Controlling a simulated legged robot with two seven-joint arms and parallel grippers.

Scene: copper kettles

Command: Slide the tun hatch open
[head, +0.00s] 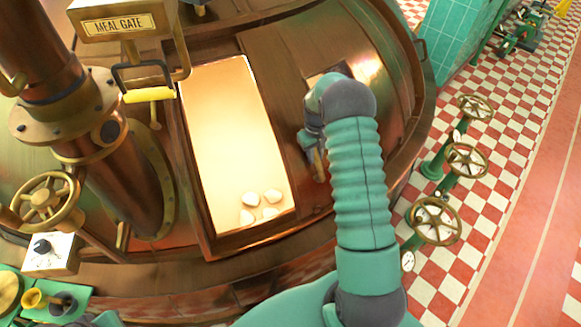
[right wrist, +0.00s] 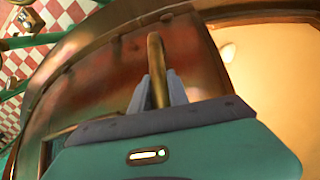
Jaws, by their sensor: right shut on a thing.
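The tun hatch opening (head: 232,130) shows as a bright, glowing rectangle in the copper tun's curved top. Several pale lumps (head: 262,205) show at its lower end. The copper hatch panel (right wrist: 95,85) lies beside the opening, to its right in the head view. My right gripper (head: 314,160) is at the panel, right of the opening, partly hidden by my own wrist. In the right wrist view its two grey fingers (right wrist: 157,90) are shut around a brass handle bar (right wrist: 155,55). My left gripper is not seen.
A "MEAL GATE" box (head: 124,25) with a yellow-gripped lever (head: 148,95) stands left of the opening. A thick copper pipe (head: 110,170) and a brass valve wheel (head: 45,200) are further left. Several valve wheels (head: 437,220) stand right of the tun on the checkered floor.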

